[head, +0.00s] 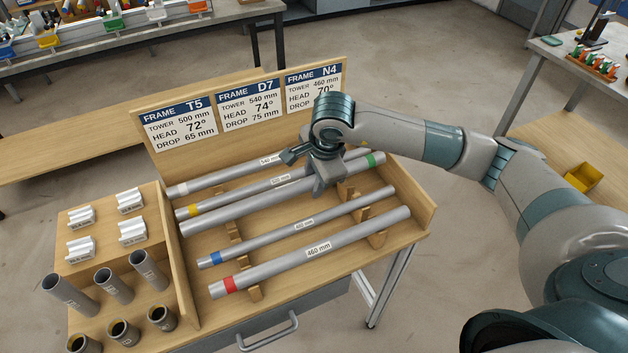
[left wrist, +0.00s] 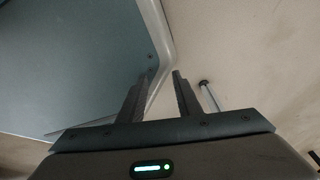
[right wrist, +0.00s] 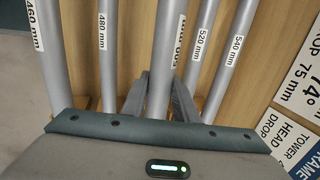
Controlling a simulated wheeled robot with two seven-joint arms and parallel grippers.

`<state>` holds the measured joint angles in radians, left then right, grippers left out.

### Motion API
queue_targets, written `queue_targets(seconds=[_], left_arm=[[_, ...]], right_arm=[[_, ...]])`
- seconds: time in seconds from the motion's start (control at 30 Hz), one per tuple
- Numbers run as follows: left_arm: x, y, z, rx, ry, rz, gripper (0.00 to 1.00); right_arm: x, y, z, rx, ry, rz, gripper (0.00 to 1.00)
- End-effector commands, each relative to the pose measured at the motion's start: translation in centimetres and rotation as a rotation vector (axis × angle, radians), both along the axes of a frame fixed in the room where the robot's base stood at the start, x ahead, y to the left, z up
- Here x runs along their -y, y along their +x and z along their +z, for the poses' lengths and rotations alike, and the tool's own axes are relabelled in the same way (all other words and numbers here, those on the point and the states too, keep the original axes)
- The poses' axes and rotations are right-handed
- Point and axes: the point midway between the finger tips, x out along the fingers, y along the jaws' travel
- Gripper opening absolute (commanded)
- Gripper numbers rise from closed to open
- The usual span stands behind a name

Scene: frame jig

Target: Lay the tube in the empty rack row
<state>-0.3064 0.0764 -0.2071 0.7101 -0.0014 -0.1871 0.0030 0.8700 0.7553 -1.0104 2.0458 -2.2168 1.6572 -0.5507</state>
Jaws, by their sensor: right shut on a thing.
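The grey tube (head: 235,209) has a green band at its right end. My right gripper (head: 328,180) is shut on it, right of its middle. In the right wrist view the same tube (right wrist: 166,45) passes between the fingers (right wrist: 158,85), its label partly hidden. The tube lies along the rack row between the yellow-banded 520 mm tube (head: 235,194) and the blue-banded tube (head: 270,237). I cannot tell whether it touches the wooden supports (head: 234,230). My left gripper (left wrist: 166,74) is open and empty in the left wrist view, away from the rack.
The white-banded 540 mm tube (head: 220,176) lies at the back, the red-banded 460 mm tube (head: 290,262) at the front. A sign board (head: 190,150) stands behind. Cups with short tubes (head: 115,286) and white blocks (head: 131,201) are at the left. A wooden side wall (head: 420,205) closes the right.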

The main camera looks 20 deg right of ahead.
Motion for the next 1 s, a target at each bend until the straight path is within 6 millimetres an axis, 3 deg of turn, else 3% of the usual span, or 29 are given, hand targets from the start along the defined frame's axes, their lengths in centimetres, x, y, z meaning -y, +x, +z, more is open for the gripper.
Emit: queue_targets(seconds=[0.57,1.0], left_arm=[[1.4,2.6,0.1,0.073,-0.024,-0.002,0.31],[2.5,6.0,0.5,0.15,-0.045,-0.004,0.31]], right_arm=[[0.0,0.0,-0.9,0.002,0.001,0.0,0.04],[0.0,0.0,-1.6,0.002,0.001,0.0,0.04]])
